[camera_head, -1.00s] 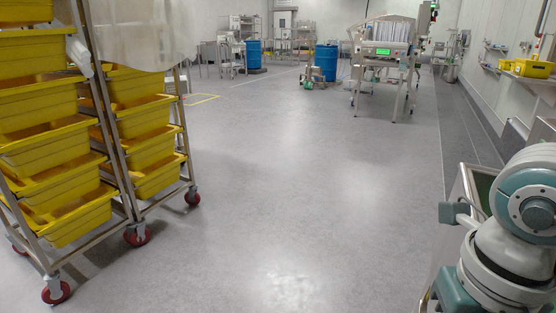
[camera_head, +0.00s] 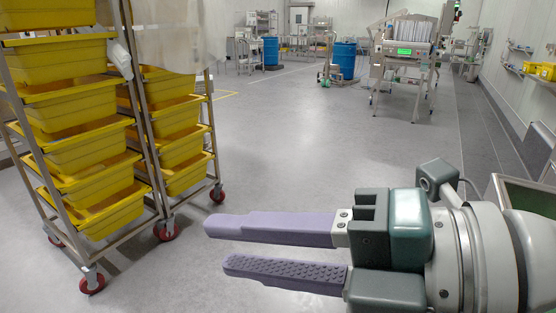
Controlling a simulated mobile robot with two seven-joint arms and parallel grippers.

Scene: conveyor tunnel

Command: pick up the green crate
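My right gripper (camera_head: 222,245) reaches in from the right at the bottom of the head view. Its two purple fingers point left, with a gap between them and nothing held. It is open in free space above the floor. No whole green crate can be made out. A pale-edged thing with a dark green face (camera_head: 525,197) is partly hidden behind my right arm at the right edge; I cannot tell whether it is the crate. My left gripper is not in view.
A wheeled metal rack (camera_head: 155,195) of yellow bins stands at left, left of the gripper fingers. Blue drums (camera_head: 345,60) and a wheeled machine with a green display (camera_head: 404,50) stand farther back. The grey floor (camera_head: 310,140) between is clear.

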